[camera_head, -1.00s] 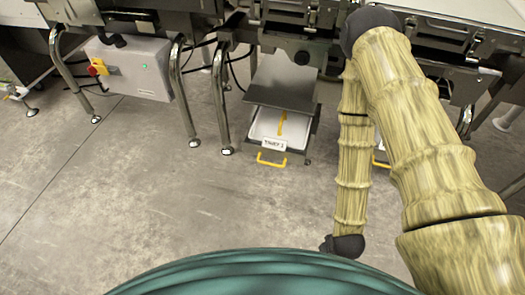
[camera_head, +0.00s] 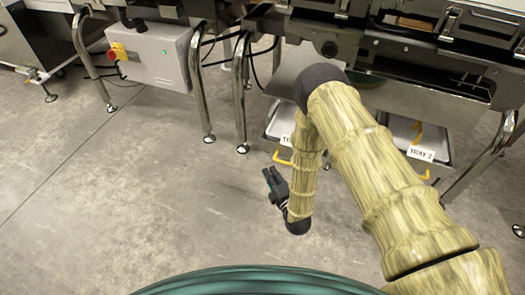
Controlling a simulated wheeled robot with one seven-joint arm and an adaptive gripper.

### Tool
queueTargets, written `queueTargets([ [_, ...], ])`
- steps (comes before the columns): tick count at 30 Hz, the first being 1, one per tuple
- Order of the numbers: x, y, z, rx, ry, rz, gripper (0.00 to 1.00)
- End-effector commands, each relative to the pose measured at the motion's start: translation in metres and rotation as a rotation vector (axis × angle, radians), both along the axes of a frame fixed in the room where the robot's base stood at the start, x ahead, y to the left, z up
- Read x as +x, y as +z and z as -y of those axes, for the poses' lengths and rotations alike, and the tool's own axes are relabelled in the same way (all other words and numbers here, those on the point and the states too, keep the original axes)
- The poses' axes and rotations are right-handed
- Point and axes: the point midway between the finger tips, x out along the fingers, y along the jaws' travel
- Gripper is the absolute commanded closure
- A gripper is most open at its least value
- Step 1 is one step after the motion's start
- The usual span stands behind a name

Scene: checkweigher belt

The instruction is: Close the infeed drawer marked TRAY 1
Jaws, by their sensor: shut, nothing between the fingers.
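The TRAY 1 drawer (camera_head: 272,127) is a pale tray low under the machine, standing out toward me. Its white label (camera_head: 286,139) is half hidden by my arm, so only the first letters show. Its yellow handle (camera_head: 281,158) sticks out below the label, its right side near or behind my arm. My gripper (camera_head: 268,173) is dark, shut and empty. In the picture it is just below and left of the handle, apart from it, with its fingers pointing up and a little left. How far it is from the handle in depth I cannot tell.
A second drawer labelled TRAY 2 (camera_head: 420,154), with a yellow handle (camera_head: 425,175), stands out to the right of my arm. Chrome legs (camera_head: 241,95) stand left of TRAY 1. A grey control box (camera_head: 155,57) hangs further left. The concrete floor in front is clear.

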Motion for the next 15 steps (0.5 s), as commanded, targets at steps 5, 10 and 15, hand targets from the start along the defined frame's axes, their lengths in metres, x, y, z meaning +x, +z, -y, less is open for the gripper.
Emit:
queueTargets([
  [5, 0.009, 0.002, -0.009, -0.017, 0.008, 0.049, 1.00],
  [10, 0.027, 0.002, -0.018, -0.016, 0.008, 0.050, 1.00],
  [15, 0.052, 0.001, -0.030, -0.016, 0.007, 0.048, 1.00],
])
